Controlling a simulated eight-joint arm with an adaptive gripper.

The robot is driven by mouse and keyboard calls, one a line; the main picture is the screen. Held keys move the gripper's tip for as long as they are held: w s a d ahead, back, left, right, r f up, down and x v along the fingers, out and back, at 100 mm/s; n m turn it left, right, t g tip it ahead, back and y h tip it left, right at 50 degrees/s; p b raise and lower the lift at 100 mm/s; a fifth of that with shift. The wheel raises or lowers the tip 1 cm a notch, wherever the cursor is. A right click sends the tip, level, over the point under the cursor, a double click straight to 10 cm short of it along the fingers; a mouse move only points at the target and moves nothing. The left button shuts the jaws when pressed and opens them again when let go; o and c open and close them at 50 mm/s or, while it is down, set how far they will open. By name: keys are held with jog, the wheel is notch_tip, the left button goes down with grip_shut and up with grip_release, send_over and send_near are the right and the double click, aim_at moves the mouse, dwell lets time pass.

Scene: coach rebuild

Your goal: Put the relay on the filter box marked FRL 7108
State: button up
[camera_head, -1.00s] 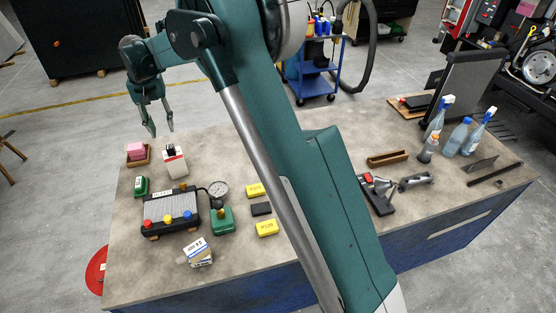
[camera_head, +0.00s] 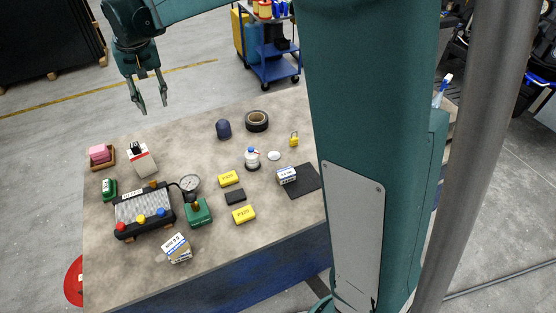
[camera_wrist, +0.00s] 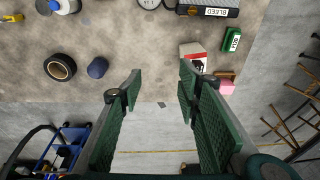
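No marking FRL 7108 is readable. Two small white-and-blue boxes have lettering too small to read: one (camera_head: 177,248) near the table's front left, one (camera_head: 287,175) on a dark mat. I cannot tell which thing is the relay; a green block with a white label (camera_head: 109,188) lies at the left and also shows in the wrist view (camera_wrist: 231,39). A small dark block (camera_head: 235,197) lies between two yellow boxes. My gripper (camera_head: 153,108) is open and empty, above the table's far left edge; its fingers are apart in the wrist view (camera_wrist: 160,85).
A white-and-red carton (camera_head: 141,160) and a pink block in a brown tray (camera_head: 102,155) stand near the far left edge. A terminal unit (camera_head: 145,212), gauge (camera_head: 190,182), tape roll (camera_head: 257,121) and bottle (camera_head: 252,159) share the table. My arm hides its right side.

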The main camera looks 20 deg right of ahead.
jog(key=s+d+r+t, duration=0.1)
jog(key=s+d+r, duration=0.2)
jog(key=s+d, duration=0.55)
jog(key=s+d+r+t, duration=0.2)
jog(key=s+d+r, duration=0.1)
jog(key=s+d, duration=0.6)
jog(key=s+d+f, duration=0.2)
jog(key=s, duration=0.5)
jog(key=s+d+f+t, duration=0.1)
jog(key=s+d+f, duration=0.2)
jog(key=s, duration=0.4)
jog(key=s+d+f+t, duration=0.1)
jog(key=s+d+f, duration=0.2)
jog(key=s, duration=0.3)
jog(key=shift+s+d+h, duration=0.25)
jog(key=shift+s+h, duration=0.05)
jog(key=shift+s, duration=0.1)
jog(key=shift+f, duration=0.2)
